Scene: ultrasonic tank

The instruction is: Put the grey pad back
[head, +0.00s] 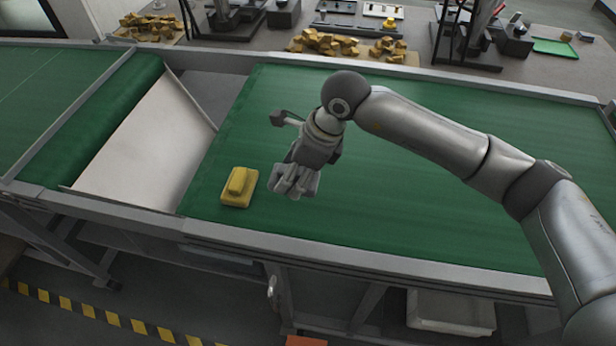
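I cannot make out a grey pad clearly in the head view. My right gripper (290,190) hangs low over the green belt (420,190), fingers pointing down. Its grey fingers bunch together in the picture, so I cannot tell whether they are open or shut, or whether anything grey is between them. A yellow block with a raised top part (238,187) lies on the belt just left of the gripper, apart from it. My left gripper is not in view.
A pale sloping plate (145,145) lies left of the belt, with another green belt (45,85) beyond it. A metal rail (350,257) edges the near side. Yellow pieces (325,43) lie on the bench behind. The belt right of the gripper is clear.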

